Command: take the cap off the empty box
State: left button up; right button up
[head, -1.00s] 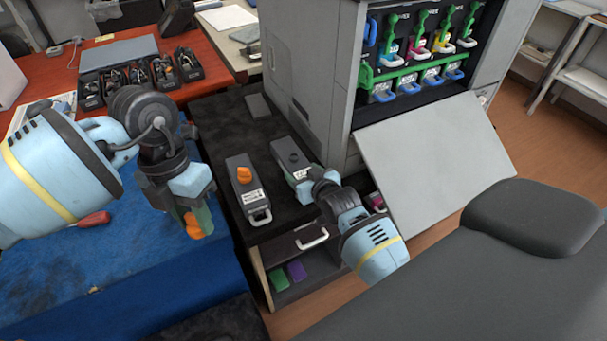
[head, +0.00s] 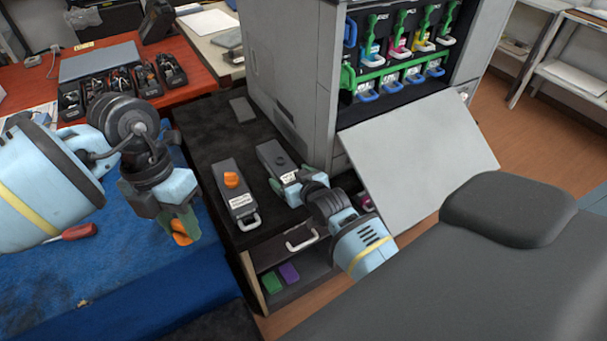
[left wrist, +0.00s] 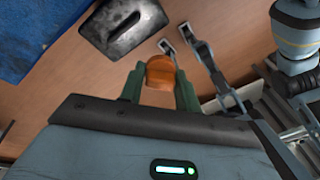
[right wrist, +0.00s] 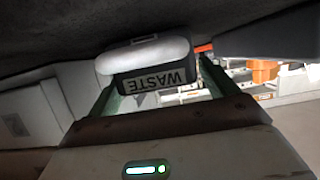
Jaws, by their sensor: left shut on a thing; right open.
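Two long dark boxes lie side by side on a black surface in the head view. The left box (head: 236,192) has an orange cap (head: 231,180) on top and a pale handle at its near end. The right box (head: 273,157) shows a dark round spot on top and no orange cap. My left gripper (head: 181,222) is shut on another orange cap (left wrist: 160,73), held over the blue mat. My right gripper (head: 298,190) is open at the near end of the right box. In the right wrist view its fingers flank a dark end labelled WASTE (right wrist: 155,80) with a white handle.
The grey printer (head: 300,80) stands behind, its pale door (head: 420,155) folded down beside my right arm. A blue mat (head: 120,270) covers the left bench, with a red screwdriver (head: 78,232) on it. Green and purple blocks (head: 289,272) sit on a shelf below the boxes.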

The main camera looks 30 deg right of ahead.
aim_at(179, 223)
pick_arm(q)
jog(key=v, duration=0.1)
jog(key=p+v, duration=0.1)
jog(key=v, duration=0.1)
jog(key=shift+s+r, duration=0.2)
jog(key=shift+s, duration=0.05)
jog(key=shift+r, duration=0.1)
pick_arm(e)
jog(key=v, duration=1.1)
jog(key=shift+s, duration=0.15)
jog(key=s+a+f+g+y, duration=0.1)
jog(key=s+f, duration=0.4)
jog(key=s, duration=0.7)
jog(key=s+a+f+n+g+y, duration=0.1)
jog(key=s+a+f+g, duration=0.2)
jog(key=s, duration=0.9)
jog(key=s+a+f+n+g, duration=0.1)
jog(key=s+a+f, duration=0.5)
jog(key=s, duration=0.6)
jog(key=shift+a+f+g+y, duration=0.4)
jog(key=shift+f+g, duration=0.1)
jog(key=shift+g, duration=0.1)
jog(key=shift+s, duration=0.1)
